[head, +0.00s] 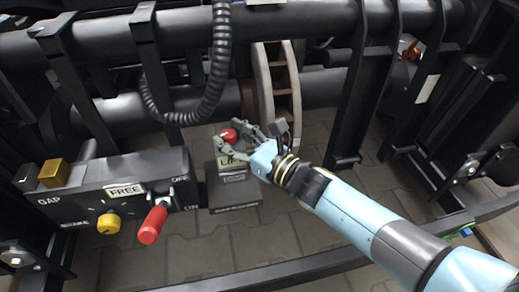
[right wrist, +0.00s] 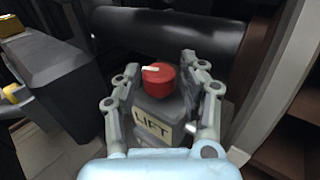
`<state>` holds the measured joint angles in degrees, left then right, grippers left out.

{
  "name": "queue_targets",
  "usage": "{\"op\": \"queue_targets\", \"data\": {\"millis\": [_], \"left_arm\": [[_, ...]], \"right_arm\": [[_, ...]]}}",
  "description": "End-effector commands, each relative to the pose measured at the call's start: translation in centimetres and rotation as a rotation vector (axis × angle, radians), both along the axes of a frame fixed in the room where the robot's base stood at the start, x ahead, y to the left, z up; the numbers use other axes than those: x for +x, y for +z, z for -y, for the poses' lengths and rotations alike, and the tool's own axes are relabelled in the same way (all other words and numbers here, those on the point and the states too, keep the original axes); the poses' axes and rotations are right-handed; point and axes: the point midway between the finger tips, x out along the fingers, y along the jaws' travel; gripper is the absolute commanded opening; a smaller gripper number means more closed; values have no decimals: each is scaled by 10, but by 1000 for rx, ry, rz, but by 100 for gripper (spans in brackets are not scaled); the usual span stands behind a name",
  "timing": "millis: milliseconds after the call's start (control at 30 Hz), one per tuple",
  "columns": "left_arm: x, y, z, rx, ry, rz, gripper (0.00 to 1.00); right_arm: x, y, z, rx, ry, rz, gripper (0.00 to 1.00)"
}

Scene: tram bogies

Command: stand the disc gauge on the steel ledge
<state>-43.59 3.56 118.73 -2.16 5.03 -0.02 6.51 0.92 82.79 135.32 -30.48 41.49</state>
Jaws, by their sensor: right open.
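I cannot make out a disc gauge or a steel ledge for certain in either view. My right gripper (head: 233,137) is open at a dark box labelled LIFT (head: 232,194). Its fingers stand on either side of a red knob (right wrist: 159,80) with a white pointer mark on top of the box. The gripper also shows in the right wrist view (right wrist: 160,66), with gaps between the knob and both fingers. Whether a finger touches the box is unclear. My left gripper is out of view.
Left of the LIFT box, a dark control box (head: 85,193) carries a red-handled lever (head: 152,224), a yellow knob (head: 108,223) and a brass block (head: 54,173). A wheel (head: 276,85), a coiled black hose (head: 218,60) and dark frame bars surround the box. Paved floor lies below.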

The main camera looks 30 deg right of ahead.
Motion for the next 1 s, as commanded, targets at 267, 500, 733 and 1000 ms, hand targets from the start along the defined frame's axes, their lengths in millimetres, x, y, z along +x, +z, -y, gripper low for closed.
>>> {"op": "queue_targets", "data": {"millis": [267,500,733,1000], "left_arm": [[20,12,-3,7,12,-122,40],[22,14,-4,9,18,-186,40],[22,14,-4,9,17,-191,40],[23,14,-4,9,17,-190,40]], "right_arm": [[-61,3,24,-2,1,0,42],[-83,1,32,-1,1,0,42],[-92,-2,27,-63,28,0,42],[-170,-37,-9,-811,335,50,42]]}}
